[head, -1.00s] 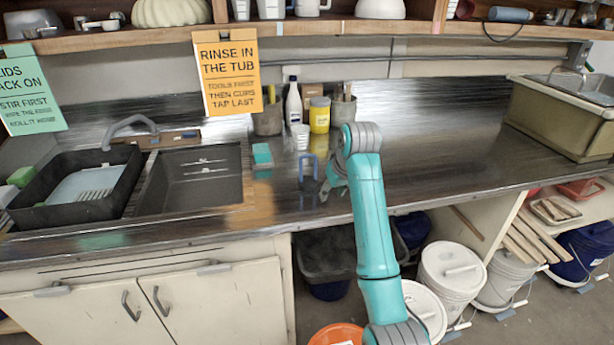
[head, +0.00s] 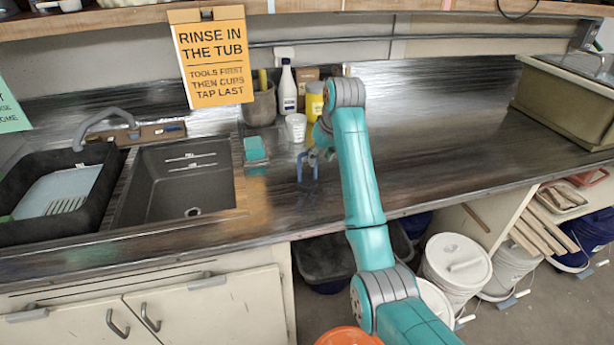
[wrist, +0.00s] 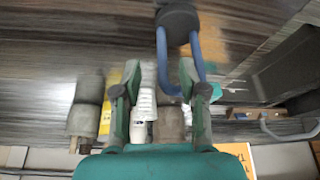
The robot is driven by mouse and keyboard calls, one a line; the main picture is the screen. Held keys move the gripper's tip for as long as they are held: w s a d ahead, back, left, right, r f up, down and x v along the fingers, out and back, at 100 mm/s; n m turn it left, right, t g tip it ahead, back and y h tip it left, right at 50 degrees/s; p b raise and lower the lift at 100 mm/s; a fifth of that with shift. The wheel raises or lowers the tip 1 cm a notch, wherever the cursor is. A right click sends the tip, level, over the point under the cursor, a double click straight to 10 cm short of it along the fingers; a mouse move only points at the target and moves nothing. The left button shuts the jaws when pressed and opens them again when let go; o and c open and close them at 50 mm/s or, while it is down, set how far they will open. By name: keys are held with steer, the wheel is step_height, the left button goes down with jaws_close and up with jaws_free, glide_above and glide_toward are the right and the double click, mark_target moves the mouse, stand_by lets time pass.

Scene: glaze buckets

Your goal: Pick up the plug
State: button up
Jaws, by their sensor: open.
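The plug is a dark round stopper (wrist: 178,22) with a blue loop handle, standing on the dark counter. In the head view its blue loop (head: 307,168) shows to the right of the sink, partly behind my gripper. In the head view my gripper (head: 320,155) is at the loop's upper right.
Behind the plug stand a white cup (head: 296,127), a yellow jar (head: 315,100), a white bottle (head: 287,88) and a grey crock (head: 259,106). A teal sponge (head: 255,150) lies left of it, beside the sink basin (head: 170,190).

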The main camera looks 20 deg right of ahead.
mark_target(315, 179)
steer(key=shift+x, duration=3.35)
steer(key=shift+a, duration=0.15)
steer(key=shift+c, duration=0.2)
steer(key=shift+r, duration=0.1)
jaws_close()
